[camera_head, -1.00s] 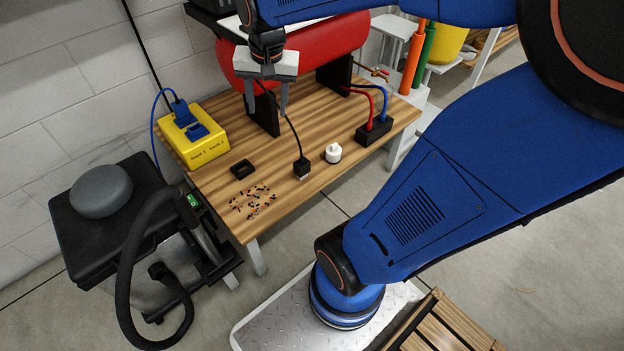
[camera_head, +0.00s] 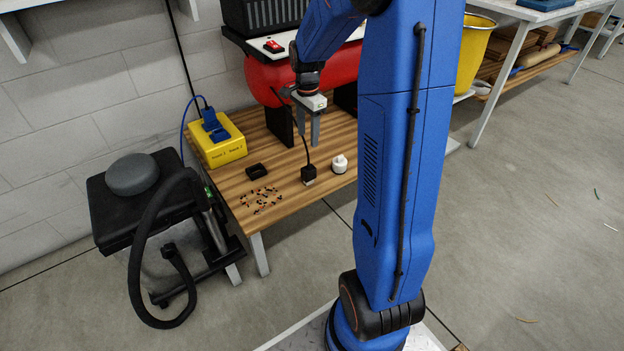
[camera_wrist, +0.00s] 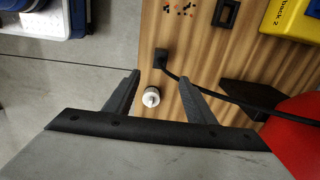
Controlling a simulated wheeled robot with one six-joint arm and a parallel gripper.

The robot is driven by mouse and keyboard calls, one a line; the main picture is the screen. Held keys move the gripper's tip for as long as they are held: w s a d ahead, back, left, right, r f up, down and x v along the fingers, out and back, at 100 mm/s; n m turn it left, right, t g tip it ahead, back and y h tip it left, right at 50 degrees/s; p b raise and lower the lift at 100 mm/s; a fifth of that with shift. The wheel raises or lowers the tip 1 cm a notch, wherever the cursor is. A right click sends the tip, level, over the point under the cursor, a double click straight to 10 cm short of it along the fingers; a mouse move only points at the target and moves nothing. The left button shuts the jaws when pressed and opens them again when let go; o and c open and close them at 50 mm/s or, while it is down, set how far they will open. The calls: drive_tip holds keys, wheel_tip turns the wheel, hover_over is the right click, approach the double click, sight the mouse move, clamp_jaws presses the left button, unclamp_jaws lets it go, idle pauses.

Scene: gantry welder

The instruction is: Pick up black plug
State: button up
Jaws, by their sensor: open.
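The black plug (camera_head: 308,174) lies on the wooden table (camera_head: 238,186) near its front edge, with a black cable running back from it. In the wrist view the black plug (camera_wrist: 161,57) sits ahead of the fingertips, roughly midway between them sideways. My gripper (camera_head: 308,142) is open and empty above the table, behind the plug in the head view. My gripper also shows in the wrist view (camera_wrist: 160,78), its two fingers spread apart. Nothing hides the plug in either view.
A white round piece (camera_head: 339,164) stands right of the plug. A black frame (camera_head: 257,171) and scattered small bits (camera_head: 262,199) lie to its left. A yellow box (camera_head: 222,150) stands at the back left. A red tank (camera_head: 270,80) is behind my gripper.

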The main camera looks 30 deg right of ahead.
sight(309, 168)
wheel_tip(309, 168, down, 17)
drive_tip(key=shift+d+f, duration=0.1)
idle(0.7)
drive_tip(key=c, duration=1.2)
